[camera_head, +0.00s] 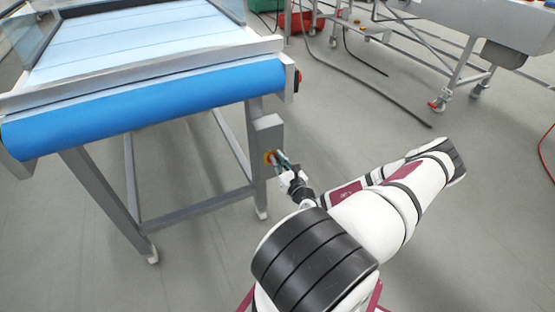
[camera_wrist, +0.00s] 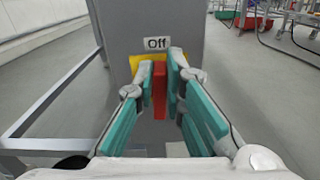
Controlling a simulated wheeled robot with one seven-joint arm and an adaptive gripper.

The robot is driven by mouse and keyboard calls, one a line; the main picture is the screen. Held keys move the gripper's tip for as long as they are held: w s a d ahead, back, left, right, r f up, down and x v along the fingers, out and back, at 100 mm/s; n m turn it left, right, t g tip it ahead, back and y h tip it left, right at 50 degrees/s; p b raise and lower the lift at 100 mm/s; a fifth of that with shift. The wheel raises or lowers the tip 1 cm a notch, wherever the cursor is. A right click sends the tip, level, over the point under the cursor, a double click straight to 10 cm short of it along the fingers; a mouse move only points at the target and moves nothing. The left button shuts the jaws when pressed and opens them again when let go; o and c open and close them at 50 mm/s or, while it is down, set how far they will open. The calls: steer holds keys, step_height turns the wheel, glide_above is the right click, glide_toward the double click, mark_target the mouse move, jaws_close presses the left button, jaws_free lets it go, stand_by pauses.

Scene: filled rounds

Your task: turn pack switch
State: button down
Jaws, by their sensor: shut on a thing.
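The pack switch has a red handle (camera_wrist: 159,88) on a yellow plate (camera_wrist: 136,62), fixed to a grey box (camera_wrist: 150,22) with an "Off" label (camera_wrist: 157,43) above it. The handle stands upright in the wrist view. My gripper (camera_wrist: 160,82) has its teal-padded fingers on both sides of the handle and is shut on it. The fingers hide part of the handle and plate.
The conveyor with a blue roller (camera_head: 150,110) stands at the left on grey legs. A red button (camera_head: 297,80) is on its right side. Another metal frame (camera_head: 455,75), dark cables (camera_head: 375,90) and a red crate (camera_head: 300,21) are farther back. Floor to the right is mostly clear.

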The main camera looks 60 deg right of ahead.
steer(key=shift+s+d+f+m+p, duration=0.1)
steer(key=shift+s+d+m+p, duration=0.1)
steer(key=shift+m+p, duration=0.85)
steer(key=shift+s+d+m+p, duration=0.15)
steer(key=shift+m+p, duration=0.35)
steer(key=shift+m, duration=0.95)
steer(key=shift+w, duration=0.1)
steer(key=c, duration=1.7)
jaws_free()
steer(key=shift+o, duration=0.2)
steer(key=v, duration=1.2)
steer(key=shift+f, duration=0.1)
